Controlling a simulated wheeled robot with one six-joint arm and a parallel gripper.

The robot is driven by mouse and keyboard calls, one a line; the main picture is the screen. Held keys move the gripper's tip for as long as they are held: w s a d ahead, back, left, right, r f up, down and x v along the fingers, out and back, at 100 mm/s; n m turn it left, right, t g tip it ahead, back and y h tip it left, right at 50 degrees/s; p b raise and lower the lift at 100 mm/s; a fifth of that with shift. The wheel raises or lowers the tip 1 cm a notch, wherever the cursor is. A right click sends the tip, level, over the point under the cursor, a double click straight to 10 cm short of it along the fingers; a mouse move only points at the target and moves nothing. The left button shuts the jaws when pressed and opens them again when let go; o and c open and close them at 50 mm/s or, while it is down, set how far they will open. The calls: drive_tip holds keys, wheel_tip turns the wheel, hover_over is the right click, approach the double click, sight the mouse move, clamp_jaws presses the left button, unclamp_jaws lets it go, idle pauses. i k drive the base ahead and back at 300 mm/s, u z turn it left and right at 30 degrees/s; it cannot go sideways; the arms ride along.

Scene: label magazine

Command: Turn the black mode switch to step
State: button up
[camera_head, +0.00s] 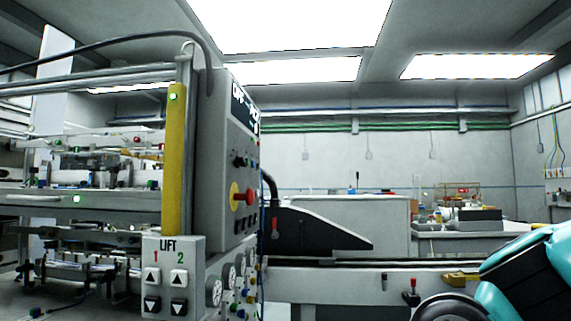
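A grey control box (211,150) stands left of the middle, its panel face turned right and seen at a steep slant. A small black knob (239,161) on that face, above the emergency stop, looks like the mode switch. Its pointer and the setting marks are too small and slanted to read. Teal and black parts of my arm (525,275) show at the lower right, well apart from the panel. My gripper is not in view.
A red emergency stop on a yellow base (243,196) juts out below the knob. A LIFT button box (173,277) and gauges (214,291) sit lower. A black tapered guard (318,230) reaches right from the panel. The space between panel and arm looks open above the rail.

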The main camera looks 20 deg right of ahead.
sight(239, 162)
drive_tip(key=z, duration=1.65)
drive_tip(key=i, duration=1.2)
drive_tip(key=u, duration=1.35)
